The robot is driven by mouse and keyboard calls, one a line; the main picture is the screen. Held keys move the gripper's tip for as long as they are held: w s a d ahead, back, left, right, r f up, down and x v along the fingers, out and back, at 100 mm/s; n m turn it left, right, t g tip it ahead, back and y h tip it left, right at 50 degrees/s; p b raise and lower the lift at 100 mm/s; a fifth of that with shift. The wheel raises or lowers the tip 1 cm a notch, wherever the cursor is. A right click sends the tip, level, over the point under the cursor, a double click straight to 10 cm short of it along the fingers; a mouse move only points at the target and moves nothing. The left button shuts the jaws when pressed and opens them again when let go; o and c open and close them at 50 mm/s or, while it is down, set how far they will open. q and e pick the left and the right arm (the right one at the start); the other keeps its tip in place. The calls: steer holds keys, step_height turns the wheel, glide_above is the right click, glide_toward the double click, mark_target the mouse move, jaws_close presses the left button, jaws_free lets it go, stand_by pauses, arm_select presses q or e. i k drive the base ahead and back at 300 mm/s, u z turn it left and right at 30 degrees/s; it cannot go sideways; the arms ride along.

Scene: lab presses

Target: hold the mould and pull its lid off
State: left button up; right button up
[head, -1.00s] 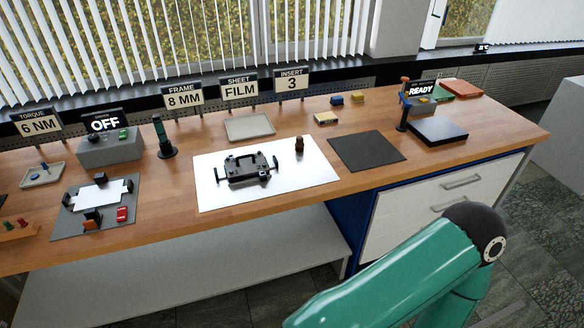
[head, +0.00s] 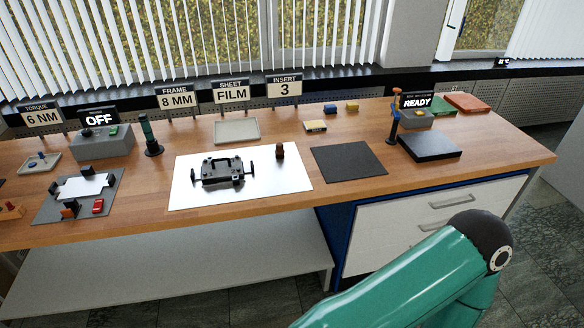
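The mould (head: 222,171) is a black block with a handle at each side. It lies on a white sheet (head: 290,183) in the middle of the bench. I cannot tell the lid apart from the mould's body at this size. A small brown knob-shaped piece (head: 280,151) stands on the sheet, right of the mould and apart from it. A green arm of mine shows at the lower right, well in front of the bench. Neither of my grippers is in view.
A wooden bench (head: 420,178) holds everything. A dark mat (head: 347,161) lies right of the white sheet, and a black plate (head: 429,146) lies beyond it. A grey box (head: 103,143) and a grey fixture mat (head: 62,209) are at the left. A shallow tray (head: 237,131) sits behind the mould.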

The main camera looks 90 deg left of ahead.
mark_target(223, 168)
steer(key=z, duration=1.7)
steer(key=i, duration=0.1)
steer(key=u, duration=2.95)
steer(key=i, duration=0.2)
steer(key=u, duration=2)
steer(key=k, duration=0.6)
steer(key=u, duration=0.35)
steer(key=i, duration=1.65)
steer(key=z, duration=0.2)
steer(key=k, duration=0.5)
steer(key=z, duration=0.15)
